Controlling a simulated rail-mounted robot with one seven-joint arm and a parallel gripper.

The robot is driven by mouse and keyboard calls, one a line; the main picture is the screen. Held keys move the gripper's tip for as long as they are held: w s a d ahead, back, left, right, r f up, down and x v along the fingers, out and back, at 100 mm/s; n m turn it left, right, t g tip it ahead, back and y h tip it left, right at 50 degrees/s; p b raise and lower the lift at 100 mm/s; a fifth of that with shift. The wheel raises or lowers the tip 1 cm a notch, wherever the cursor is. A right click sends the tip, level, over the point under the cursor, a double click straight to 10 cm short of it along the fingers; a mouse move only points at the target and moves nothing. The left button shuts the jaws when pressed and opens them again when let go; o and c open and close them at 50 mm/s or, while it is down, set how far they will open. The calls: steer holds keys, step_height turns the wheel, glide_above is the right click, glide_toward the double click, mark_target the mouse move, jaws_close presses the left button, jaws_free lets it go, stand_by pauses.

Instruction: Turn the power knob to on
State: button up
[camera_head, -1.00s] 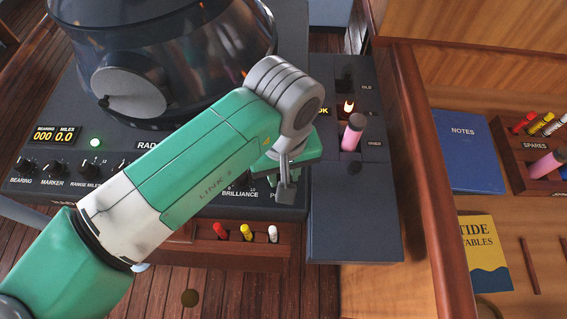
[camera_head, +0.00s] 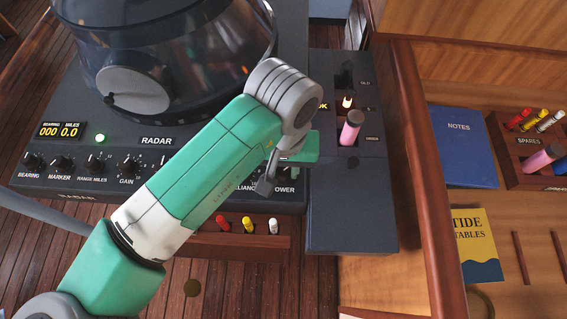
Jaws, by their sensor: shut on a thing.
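The power knob is on the right end of the radar console's (camera_head: 185,202) front row of controls, above the partly covered POWER label (camera_head: 285,189). My gripper and arm hide the knob itself. My gripper (camera_head: 266,186) is down at this spot, its visible grey finger slanting, and is shut on the knob. I cannot see the knob's pointer or which setting it is at. A green lamp (camera_head: 99,138) on the console is lit, and the bearing and miles display (camera_head: 60,131) glows with 000 and 0.0.
A radar viewing hood (camera_head: 165,60) rises behind my arm. To the right stand a side panel with a pink cylinder (camera_head: 350,130) and a wooden rail (camera_head: 415,150). A tray of small coloured fuses (camera_head: 248,224) lies below the console. Blue notes (camera_head: 463,145) lie further right.

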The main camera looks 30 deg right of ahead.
mark_target(283, 170)
steer(key=o, duration=1)
step_height(283, 170, up, 8)
steer(key=shift+f+b, duration=0.1)
steer(key=shift+b, duration=0.35)
